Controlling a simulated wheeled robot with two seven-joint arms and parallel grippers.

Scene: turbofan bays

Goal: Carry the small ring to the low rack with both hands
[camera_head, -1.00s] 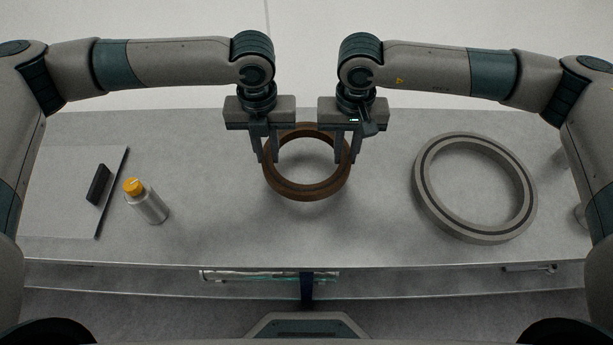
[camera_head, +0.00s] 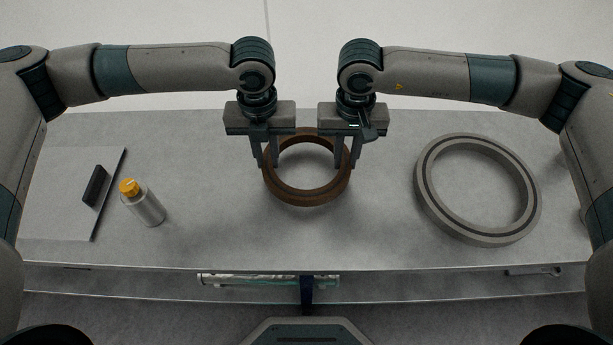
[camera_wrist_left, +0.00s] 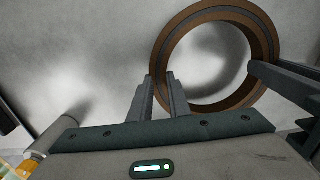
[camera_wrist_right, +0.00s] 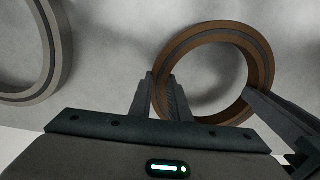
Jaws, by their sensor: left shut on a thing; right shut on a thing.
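The small ring (camera_head: 307,199) is brown with a darker band and lies flat and level over the middle of the grey table. My left gripper (camera_head: 266,166) is shut on its left rim and my right gripper (camera_head: 347,166) on its right rim, both pointing down. The ring also shows in the left wrist view (camera_wrist_left: 272,55) and the right wrist view (camera_wrist_right: 266,70), with one finger pair at its wall in each. Soft shadow lies around and inside it; I cannot tell how far it is above the table. I cannot make out the low rack.
A large grey ring (camera_head: 428,205) lies on the table at the right. A bottle with an orange cap (camera_head: 147,207) stands at the left, by a flat panel (camera_head: 55,215) with a dark block (camera_head: 95,186) on it. Clear table lies between these and the small ring.

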